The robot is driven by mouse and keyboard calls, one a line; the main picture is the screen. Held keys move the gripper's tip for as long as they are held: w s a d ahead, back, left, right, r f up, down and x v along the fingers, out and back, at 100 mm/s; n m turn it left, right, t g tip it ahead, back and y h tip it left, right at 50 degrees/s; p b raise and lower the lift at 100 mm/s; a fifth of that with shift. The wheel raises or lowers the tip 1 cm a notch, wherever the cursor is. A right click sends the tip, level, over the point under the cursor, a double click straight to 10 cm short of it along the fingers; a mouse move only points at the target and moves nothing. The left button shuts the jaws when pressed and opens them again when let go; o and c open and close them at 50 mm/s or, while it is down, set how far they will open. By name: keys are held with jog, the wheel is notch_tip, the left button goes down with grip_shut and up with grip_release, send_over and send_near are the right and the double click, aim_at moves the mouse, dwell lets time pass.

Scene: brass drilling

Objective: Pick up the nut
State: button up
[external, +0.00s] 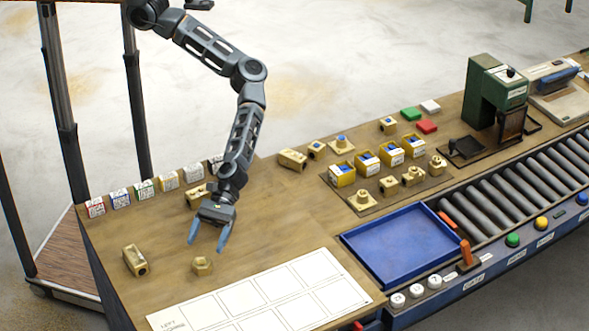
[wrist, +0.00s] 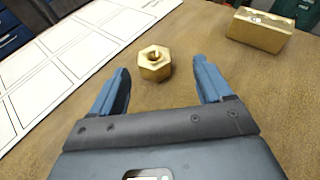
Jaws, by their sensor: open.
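The nut (external: 203,265) is a small brass hexagonal piece with a hole, lying on the brown tabletop just above the white gridded sheet. In the wrist view the nut (wrist: 155,62) lies ahead of my fingertips, roughly centred between them. My gripper (external: 207,243) has its two blue fingers spread and pointing down, above the table and a little behind the nut. In the wrist view my gripper (wrist: 162,80) is open, with nothing between the fingers.
A brass block (external: 134,261) lies left of the nut; it also shows in the wrist view (wrist: 258,30). The white gridded sheet (external: 262,301) lies in front. A blue tray (external: 408,247) and roller conveyor (external: 500,195) are to the right.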

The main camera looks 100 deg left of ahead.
aim_at(203, 261)
jog(key=shift+w+a+f+m, duration=0.2)
jog(key=shift+w+m, duration=0.2)
jog(key=shift+w, duration=0.25)
jog(key=shift+y, duration=0.3)
jog(key=shift+x, duration=3.85)
jog(key=shift+s+r, duration=0.1)
jog(key=shift+s, duration=0.05)
jog(key=shift+r, duration=0.1)
jog(key=c, duration=1.4)
